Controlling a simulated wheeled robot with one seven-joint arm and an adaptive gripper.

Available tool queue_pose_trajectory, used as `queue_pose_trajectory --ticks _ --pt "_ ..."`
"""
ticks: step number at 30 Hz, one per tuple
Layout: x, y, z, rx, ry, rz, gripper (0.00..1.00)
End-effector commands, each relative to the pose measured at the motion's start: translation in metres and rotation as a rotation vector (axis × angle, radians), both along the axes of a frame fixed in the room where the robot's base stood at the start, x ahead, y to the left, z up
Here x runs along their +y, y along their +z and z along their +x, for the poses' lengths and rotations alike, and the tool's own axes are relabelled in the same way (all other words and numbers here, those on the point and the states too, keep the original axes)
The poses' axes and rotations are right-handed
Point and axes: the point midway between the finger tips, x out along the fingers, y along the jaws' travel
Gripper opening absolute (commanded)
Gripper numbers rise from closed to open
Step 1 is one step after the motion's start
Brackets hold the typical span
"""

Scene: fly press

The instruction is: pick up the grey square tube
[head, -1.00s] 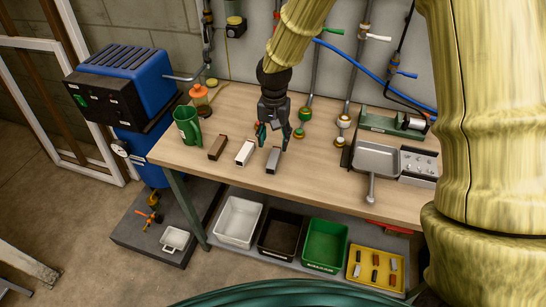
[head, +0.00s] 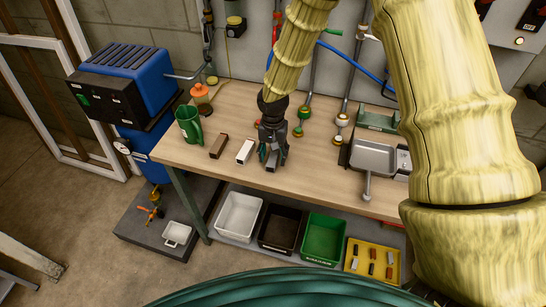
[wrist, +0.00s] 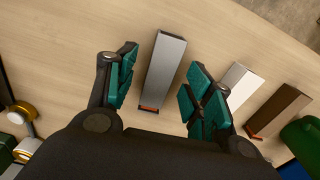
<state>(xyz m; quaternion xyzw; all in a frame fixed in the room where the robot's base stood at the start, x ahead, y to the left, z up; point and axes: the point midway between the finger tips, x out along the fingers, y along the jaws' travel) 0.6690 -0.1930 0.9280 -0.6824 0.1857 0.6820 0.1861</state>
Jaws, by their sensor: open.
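The grey square tube (wrist: 165,70) lies on the wooden bench top, between the two teal-padded fingers of my gripper (wrist: 160,92) in the wrist view. A gap shows on each side of it. In the head view the tube (head: 272,158) is partly hidden behind my gripper (head: 272,150), which is low over the bench. My gripper is open and holds nothing. A white square tube (head: 245,151) and a brown square tube (head: 219,146) lie in a row to the left of the grey one; in the wrist view they are to its right.
A green mug (head: 189,124) stands left of the tubes. A grey tray with a handle (head: 374,157) is on the right of the bench (head: 205,170). White, black and green bins and a yellow tray (head: 348,265) sit on the shelf below. Pipes with valves run along the wall.

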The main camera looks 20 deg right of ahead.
Motion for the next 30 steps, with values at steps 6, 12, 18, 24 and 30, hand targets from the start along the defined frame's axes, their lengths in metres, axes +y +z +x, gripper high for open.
queue_pose_trajectory --ticks 6,12,18,24,30 --pt "0.0001 -0.0081 -0.0001 0.000 0.000 0.000 0.52" --pt "0.0001 -0.0086 -0.0001 0.000 0.000 0.000 0.52" --pt "0.0001 -0.0085 -0.0002 0.000 0.000 0.000 0.17" --pt "0.0001 -0.0084 -0.0002 0.000 0.000 0.000 0.02" --pt "0.0001 -0.0079 -0.0001 0.000 0.000 0.000 0.02"
